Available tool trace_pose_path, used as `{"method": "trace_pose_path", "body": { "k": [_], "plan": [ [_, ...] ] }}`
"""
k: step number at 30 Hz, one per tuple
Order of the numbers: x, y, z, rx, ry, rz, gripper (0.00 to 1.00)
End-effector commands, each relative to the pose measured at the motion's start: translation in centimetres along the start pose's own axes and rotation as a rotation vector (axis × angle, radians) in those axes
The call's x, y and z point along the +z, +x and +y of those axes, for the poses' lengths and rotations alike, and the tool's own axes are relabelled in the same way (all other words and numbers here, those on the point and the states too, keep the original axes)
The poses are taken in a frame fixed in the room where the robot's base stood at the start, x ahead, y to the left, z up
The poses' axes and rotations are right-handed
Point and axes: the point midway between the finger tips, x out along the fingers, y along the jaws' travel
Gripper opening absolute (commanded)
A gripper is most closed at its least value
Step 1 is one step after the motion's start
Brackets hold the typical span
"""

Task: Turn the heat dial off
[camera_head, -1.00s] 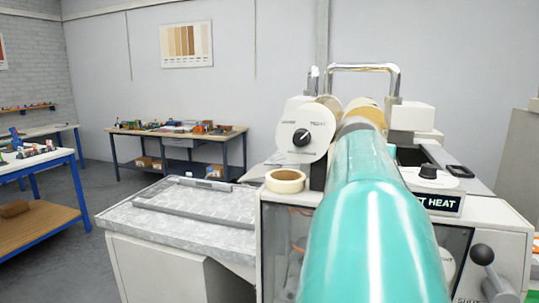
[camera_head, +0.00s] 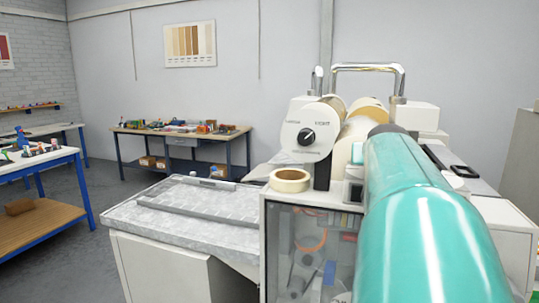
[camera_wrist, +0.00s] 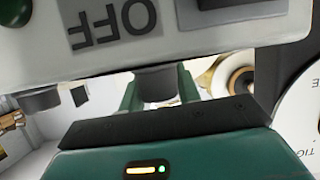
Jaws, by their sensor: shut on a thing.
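In the wrist view my gripper (camera_wrist: 160,90) has its two green fingers on either side of a dark grey round knob (camera_wrist: 157,82), and it is shut on it. The knob sits at the edge of a pale panel with an upside-down OFF label (camera_wrist: 112,22). It looks like the heat dial, but no HEAT label shows there and its pointer is hidden. In the head view my teal arm covers the heat dial and its label, and my gripper is hidden. The white machine (camera_head: 283,225) stands in front of me.
A round white side plate with a black tension knob (camera_head: 306,136) is left of my arm. A tape roll (camera_head: 290,180) lies on the machine top. A chrome bar (camera_head: 368,68) rises behind. A grey-topped table (camera_head: 150,215) extends left. Workbenches (camera_head: 180,131) stand farther back.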

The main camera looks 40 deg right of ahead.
Motion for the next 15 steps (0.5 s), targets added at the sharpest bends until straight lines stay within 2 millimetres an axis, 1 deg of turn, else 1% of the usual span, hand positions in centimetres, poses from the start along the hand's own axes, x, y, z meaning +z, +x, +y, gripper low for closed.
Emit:
{"method": "trace_pose_path", "body": {
  "k": [9, 15],
  "plan": [
    [-0.04, -0.09, -0.30, -0.107, -0.042, 0.004, 0.10],
    [-0.07, -0.07, -0.29, -0.149, -0.061, 0.010, 0.10]
  ]
}}
